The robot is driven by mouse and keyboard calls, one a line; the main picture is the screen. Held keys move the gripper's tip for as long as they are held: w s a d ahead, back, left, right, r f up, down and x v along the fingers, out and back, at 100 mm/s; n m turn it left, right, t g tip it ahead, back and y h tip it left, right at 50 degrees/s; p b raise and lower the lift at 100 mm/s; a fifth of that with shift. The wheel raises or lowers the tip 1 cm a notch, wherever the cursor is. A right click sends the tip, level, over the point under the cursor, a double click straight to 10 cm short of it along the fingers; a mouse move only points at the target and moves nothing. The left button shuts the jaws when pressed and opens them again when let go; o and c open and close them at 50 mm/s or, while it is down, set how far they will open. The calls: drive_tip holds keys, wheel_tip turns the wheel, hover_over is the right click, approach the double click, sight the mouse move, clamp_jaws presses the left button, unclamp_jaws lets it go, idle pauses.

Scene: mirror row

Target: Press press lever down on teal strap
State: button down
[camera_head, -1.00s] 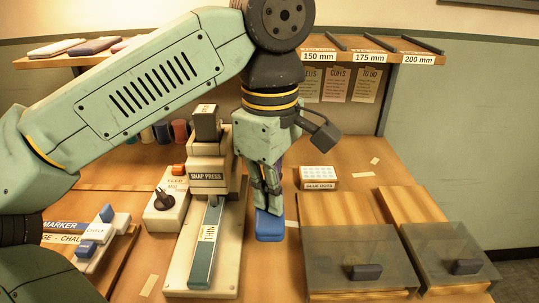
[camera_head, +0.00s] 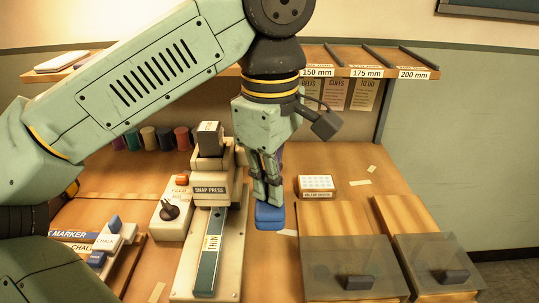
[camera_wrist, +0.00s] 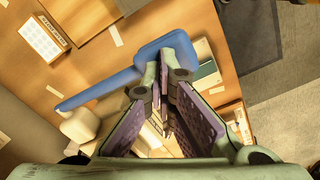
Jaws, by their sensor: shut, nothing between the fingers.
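The snap press (camera_head: 210,190) stands upright on a cream base. The teal strap (camera_head: 207,272), with a white label, lies lengthwise on that base. The press lever is blue: its broad end (camera_head: 269,218) shows just below my fingertips, and its long arm (camera_wrist: 100,90) runs left in the wrist view. My gripper (camera_head: 272,200) is shut and empty, pointing down over the lever's broad end. In the wrist view the fingertips (camera_wrist: 166,62) overlap that end; I cannot tell whether they touch. My gripper hides part of the lever in the head view.
A cream box with a dark knob (camera_head: 171,211) stands left of the press. The glue dots box (camera_head: 316,186) is behind and right. Grey-covered trays (camera_head: 350,262) fill the right front. A labelled shelf (camera_head: 340,71) overhangs the back. Chalk holders (camera_head: 105,241) lie at left.

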wheel_tip(320, 180, up, 10)
drive_tip(key=p, duration=0.8)
drive_tip(key=shift+f, duration=0.2)
drive_tip(key=shift+s+f, duration=0.1)
